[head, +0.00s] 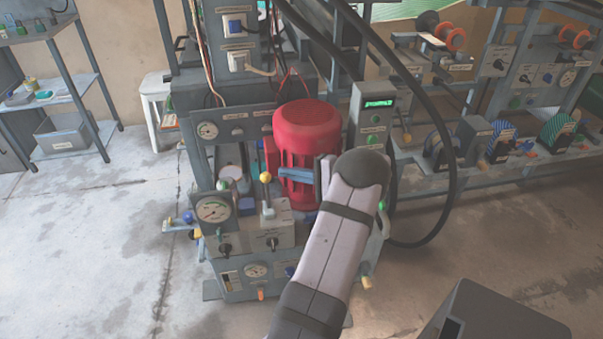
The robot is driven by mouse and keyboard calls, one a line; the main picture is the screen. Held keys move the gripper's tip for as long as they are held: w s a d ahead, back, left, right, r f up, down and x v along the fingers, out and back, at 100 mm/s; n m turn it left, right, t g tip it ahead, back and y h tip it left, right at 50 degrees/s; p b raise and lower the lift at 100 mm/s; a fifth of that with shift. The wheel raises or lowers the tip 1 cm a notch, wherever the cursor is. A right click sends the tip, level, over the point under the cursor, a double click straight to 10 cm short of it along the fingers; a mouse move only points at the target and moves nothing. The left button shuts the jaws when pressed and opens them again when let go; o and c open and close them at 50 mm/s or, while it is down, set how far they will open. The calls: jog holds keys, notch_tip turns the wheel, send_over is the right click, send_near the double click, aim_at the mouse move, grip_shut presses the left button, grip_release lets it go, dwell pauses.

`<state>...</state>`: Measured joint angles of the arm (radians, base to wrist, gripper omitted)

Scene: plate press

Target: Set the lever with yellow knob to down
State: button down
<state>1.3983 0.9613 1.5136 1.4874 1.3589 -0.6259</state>
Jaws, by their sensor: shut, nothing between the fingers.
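The lever with the yellow knob (265,177) stands upright on a small grey control box on the front of the press (285,235). Its thin stem runs from the knob down to the box. My gripper (280,175) reaches in from the right, with its blue fingers shut and empty. The fingertips are just right of the yellow knob in the picture. I cannot tell whether they touch it or how they differ in depth.
A red motor-like cylinder (306,140) stands behind my fingers. A green-knobbed lever (223,184) and a round gauge (213,209) are left of the yellow knob. Thick black hoses (440,120) loop at the right. The floor at left is clear.

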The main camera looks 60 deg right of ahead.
aim_at(268, 182)
jog(key=shift+w+a+r, duration=0.15)
jog(key=shift+a, duration=0.5)
jog(key=shift+w+a+r, duration=0.1)
jog(key=shift+a+r, duration=0.05)
jog(key=shift+a, duration=0.5)
jog(key=shift+s+f, duration=0.1)
jog(key=s+a+n+t+b, duration=0.1)
jog(key=b, duration=0.2)
jog(key=s+a+f+n+t+b, duration=0.1)
jog(key=b, duration=0.2)
jog(key=shift+s+a, duration=0.25)
jog(key=shift+a, duration=0.05)
jog(key=shift+s+a+f+b, duration=0.2)
jog(key=shift+s+a+b, duration=0.1)
jog(key=shift+s+a, duration=0.25)
jog(key=shift+s+a+f+b, duration=0.2)
jog(key=shift+s+a+b, duration=0.1)
jog(key=shift+s+a, duration=0.25)
jog(key=shift+d, duration=0.1)
